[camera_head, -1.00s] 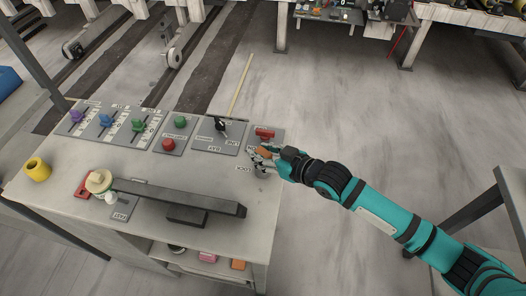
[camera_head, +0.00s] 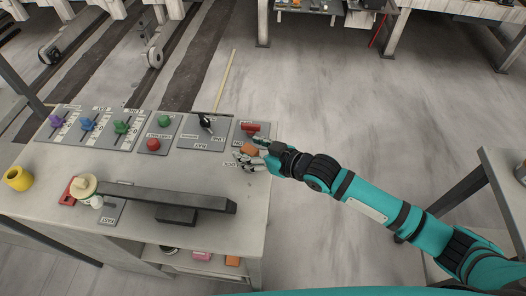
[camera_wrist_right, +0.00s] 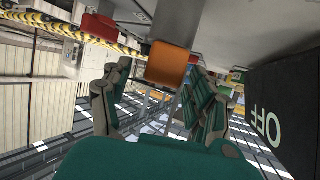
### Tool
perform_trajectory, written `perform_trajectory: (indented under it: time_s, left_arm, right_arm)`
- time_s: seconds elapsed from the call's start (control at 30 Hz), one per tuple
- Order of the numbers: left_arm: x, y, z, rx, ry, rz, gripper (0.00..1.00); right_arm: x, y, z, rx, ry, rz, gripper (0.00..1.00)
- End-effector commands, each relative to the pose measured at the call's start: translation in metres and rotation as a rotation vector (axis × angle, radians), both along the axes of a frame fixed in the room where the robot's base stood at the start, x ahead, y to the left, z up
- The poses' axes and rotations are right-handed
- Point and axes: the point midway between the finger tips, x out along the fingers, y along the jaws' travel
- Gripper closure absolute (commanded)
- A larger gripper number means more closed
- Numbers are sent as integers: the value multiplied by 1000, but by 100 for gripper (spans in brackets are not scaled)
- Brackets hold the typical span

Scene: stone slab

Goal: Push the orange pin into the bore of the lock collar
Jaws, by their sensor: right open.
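The orange pin (camera_head: 249,149) is at the right end of the bench top, beside the LOCK label. In the right wrist view its orange end (camera_wrist_right: 168,64) faces me, with a grey part behind it that may be the collar. My right gripper (camera_head: 252,154) is at the pin. In the wrist view its open fingers (camera_wrist_right: 158,90) stand on either side of the orange end, nearer on the right, and I see no grip on it. The collar's bore is hidden. My left gripper is not in view.
A red handle (camera_head: 250,128) on a grey panel stands just behind the pin. Panels with a black key switch (camera_head: 206,122) and coloured knobs run left along the bench (camera_head: 60,172). A long dark bar (camera_head: 165,200) lies in front. A yellow cup (camera_head: 18,179) stands far left.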

Motion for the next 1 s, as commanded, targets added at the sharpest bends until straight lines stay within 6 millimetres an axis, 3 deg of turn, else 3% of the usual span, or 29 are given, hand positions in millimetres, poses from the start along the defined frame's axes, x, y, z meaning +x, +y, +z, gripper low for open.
perform_trajectory:
  time_s: [0.5, 1.0]
  left_arm:
    - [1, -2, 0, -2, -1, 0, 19]
    - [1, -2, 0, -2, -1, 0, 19]
  right_arm:
    - [-60, -68, 37, -2, 0, -1, 40]
    - [-70, -78, 44, 1, -1, 0, 40]
